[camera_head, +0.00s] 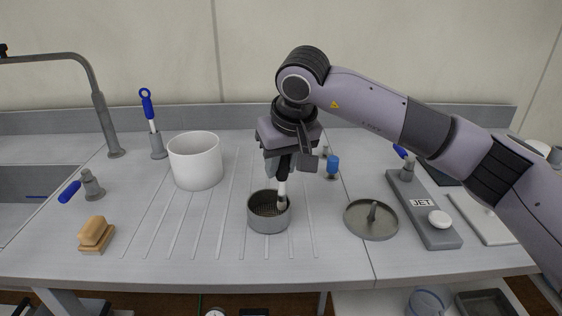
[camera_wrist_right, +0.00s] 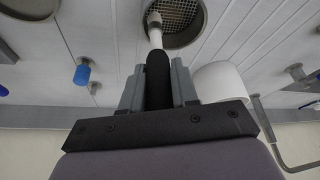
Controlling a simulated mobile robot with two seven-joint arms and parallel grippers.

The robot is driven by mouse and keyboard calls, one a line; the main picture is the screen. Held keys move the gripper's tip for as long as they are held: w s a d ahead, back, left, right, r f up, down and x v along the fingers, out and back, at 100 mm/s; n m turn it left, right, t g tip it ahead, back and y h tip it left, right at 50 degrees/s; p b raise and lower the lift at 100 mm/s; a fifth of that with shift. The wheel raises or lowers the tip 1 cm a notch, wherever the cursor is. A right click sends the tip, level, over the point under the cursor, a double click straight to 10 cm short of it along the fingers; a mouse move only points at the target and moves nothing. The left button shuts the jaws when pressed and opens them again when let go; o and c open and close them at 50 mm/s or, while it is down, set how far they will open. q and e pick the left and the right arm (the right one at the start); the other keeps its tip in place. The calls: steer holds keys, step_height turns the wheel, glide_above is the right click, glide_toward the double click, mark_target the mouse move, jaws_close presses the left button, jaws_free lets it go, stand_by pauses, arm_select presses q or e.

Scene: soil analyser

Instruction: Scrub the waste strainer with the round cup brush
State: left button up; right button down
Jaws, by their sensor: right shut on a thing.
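The waste strainer (camera_head: 262,226) is a round grey metal cup with a mesh floor, standing on the ribbed drainboard near the middle of the head view. My right gripper (camera_head: 284,172) is above it, shut on a brush (camera_head: 283,190) with a dark handle and a white shaft. The brush points down, its small pale head inside the strainer by the right wall. In the right wrist view the brush (camera_wrist_right: 156,40) reaches over the mesh of the strainer (camera_wrist_right: 190,30). I cannot tell whether the head touches the mesh. My left gripper is out of view.
A white tub (camera_head: 196,165) stands behind left of the strainer. A round grey lid (camera_head: 371,222) with a knob lies to its right. A blue-capped item (camera_head: 333,165) stands behind. A wooden block brush (camera_head: 96,233) and a sink (camera_head: 30,190) are at left; a grey JET tray (camera_head: 425,215) is at right.

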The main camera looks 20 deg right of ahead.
steer(key=shift+f+b, duration=0.75)
steer(key=shift+f, duration=0.3)
steer(key=a, duration=0.2)
steer(key=shift+w+a+r+p, duration=0.15)
steer(key=shift+w+a+p, duration=0.15)
steer(key=shift+p, duration=0.1)
steer(key=shift+w+a, duration=0.25)
steer(key=shift+a, duration=1)
